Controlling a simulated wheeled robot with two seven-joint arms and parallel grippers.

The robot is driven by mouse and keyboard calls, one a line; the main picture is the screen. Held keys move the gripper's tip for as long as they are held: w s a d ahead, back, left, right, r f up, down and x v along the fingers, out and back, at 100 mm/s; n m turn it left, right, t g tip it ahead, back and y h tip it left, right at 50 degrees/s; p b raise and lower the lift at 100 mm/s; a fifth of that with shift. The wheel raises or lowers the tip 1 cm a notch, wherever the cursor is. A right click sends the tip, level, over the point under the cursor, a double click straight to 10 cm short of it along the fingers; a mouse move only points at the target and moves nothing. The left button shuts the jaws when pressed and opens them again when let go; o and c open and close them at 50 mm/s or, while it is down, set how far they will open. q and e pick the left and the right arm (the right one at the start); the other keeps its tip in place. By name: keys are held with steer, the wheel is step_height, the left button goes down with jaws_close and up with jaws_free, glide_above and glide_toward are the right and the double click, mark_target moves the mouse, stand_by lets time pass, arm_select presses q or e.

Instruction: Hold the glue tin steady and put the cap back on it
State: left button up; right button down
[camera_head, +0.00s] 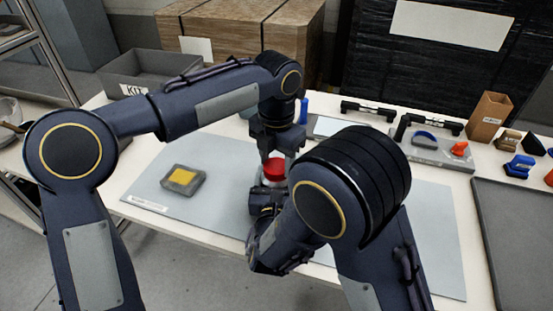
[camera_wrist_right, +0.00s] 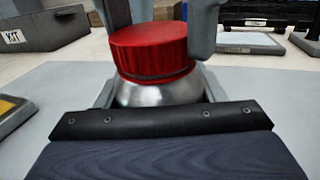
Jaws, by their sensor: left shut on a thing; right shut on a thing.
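The red ribbed cap (camera_head: 273,169) is at the middle of the grey mat, between the fingers of my left gripper (camera_head: 278,152), which comes down from above and is shut on it. In the right wrist view the cap (camera_wrist_right: 150,50) sits over the rounded silver top of the glue tin (camera_wrist_right: 158,93). A thin dark band shows between cap and tin; I cannot tell whether the cap is seated. My right gripper (camera_head: 264,199) is low at the tin and shut on it. The tin's lower part is hidden behind my right gripper.
A yellow pad in a grey holder (camera_head: 183,178) lies on the grey mat (camera_head: 400,230) to the left. A KIT bin (camera_head: 135,90) stands at the back left. A dark tray (camera_head: 520,230) is at the right edge.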

arm_select(q)
steer(key=o, duration=1)
steer(key=shift+r, duration=2.25)
steer(key=shift+c, duration=0.3)
